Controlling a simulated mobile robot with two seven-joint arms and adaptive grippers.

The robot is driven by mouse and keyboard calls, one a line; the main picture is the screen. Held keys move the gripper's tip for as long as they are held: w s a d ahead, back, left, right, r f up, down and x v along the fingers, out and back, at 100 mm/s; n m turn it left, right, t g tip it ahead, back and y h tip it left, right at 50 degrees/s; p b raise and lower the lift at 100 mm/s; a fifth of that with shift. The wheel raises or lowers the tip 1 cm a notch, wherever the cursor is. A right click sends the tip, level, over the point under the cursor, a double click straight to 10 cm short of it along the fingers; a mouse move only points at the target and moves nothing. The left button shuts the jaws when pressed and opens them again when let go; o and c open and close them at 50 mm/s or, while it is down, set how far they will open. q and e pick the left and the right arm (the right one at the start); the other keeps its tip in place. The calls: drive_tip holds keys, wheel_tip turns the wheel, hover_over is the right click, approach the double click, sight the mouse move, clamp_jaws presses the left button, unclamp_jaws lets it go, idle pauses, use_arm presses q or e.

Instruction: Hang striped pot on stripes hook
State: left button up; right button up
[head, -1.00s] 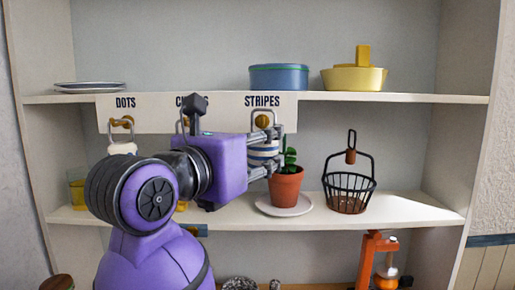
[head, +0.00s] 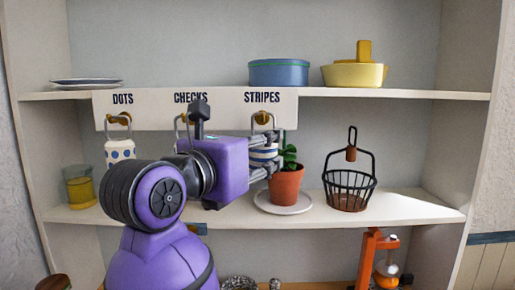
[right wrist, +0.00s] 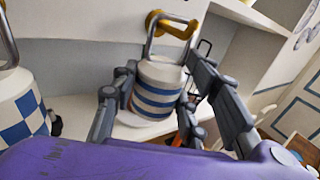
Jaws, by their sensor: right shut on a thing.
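The striped pot (head: 264,153), white with blue bands, hangs below the STRIPES label (head: 262,98). My right gripper (head: 270,158) is shut on its body from the left. In the right wrist view the pot (right wrist: 157,88) stands upright between the fingers (right wrist: 155,105). Its metal loop handle (right wrist: 152,42) reaches up to the yellow stripes hook (right wrist: 176,24) and overlaps it; I cannot tell surely whether it bears on the hook. The hook (head: 263,118) also shows in the head view, with the loop around it. My left gripper is out of view.
A dotted pot (head: 120,152) hangs on the left hook. A checked pot (right wrist: 18,108) hangs close by on the middle one. A potted plant (head: 286,184) on a saucer (head: 268,208) stands just below the gripper, with a wire basket (head: 349,188) to its right.

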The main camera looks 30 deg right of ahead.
drive_tip(key=o, duration=1.3)
drive_tip(key=shift+o, duration=0.2)
drive_tip(key=shift+a, duration=0.15)
drive_tip(key=v, duration=1.2)
